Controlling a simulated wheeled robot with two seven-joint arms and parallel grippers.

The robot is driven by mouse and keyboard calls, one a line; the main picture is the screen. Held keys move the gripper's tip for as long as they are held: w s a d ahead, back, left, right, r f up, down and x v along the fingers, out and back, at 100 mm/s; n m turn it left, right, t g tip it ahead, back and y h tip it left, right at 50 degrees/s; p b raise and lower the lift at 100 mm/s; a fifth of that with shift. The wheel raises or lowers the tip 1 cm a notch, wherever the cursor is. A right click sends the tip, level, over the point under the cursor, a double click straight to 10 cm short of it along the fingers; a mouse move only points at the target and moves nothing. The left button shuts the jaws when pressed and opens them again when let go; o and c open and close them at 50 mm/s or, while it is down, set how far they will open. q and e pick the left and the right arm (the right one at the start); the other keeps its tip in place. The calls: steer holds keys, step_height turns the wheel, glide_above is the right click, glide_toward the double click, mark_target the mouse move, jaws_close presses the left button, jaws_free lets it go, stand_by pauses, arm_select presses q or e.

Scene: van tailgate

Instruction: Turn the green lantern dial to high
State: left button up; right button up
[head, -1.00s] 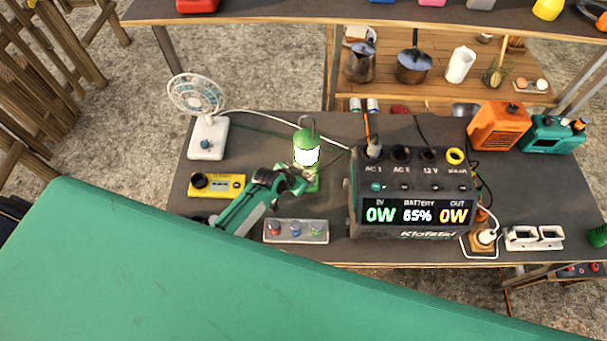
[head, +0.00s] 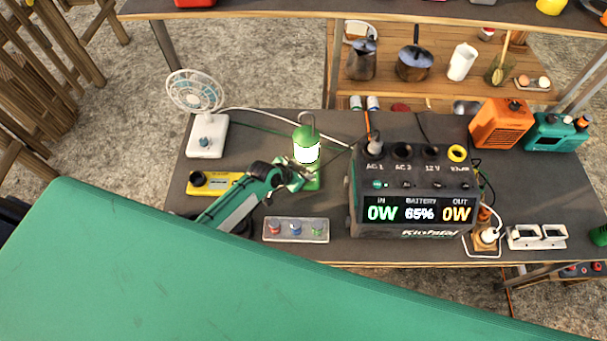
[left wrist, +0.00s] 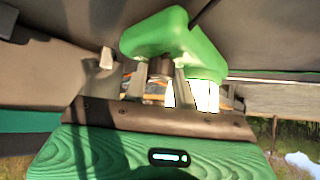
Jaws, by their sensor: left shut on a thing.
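The green lantern (head: 305,144) stands on the table left of the power station, with its white lamp glowing. My left gripper (head: 296,180) is at the front of its green base (head: 313,184). In the left wrist view the green base (left wrist: 160,35) lies just beyond the fingers. The gripper (left wrist: 163,72) is shut on a small brownish knob (left wrist: 160,67), which appears to be the lantern dial. In the head view the gripper hides the dial, and I cannot read its setting. My right gripper is not in view.
The power station (head: 415,190) stands close on the right. A switch strip (head: 296,230) lies in front, a yellow device (head: 215,183) and a white fan (head: 204,130) to the left. A cable runs behind the lantern. A green surface (head: 180,270) fills the foreground.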

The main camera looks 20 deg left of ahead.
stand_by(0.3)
arm_select(q)
steer(key=o, duration=1)
steer(key=shift+s, duration=0.15)
steer(key=b+v, duration=0.2)
steer(key=v, duration=1.1)
steer(key=shift+s+a+r, duration=0.15)
steer(key=shift+a+r, duration=0.05)
steer(key=shift+r, duration=0.1)
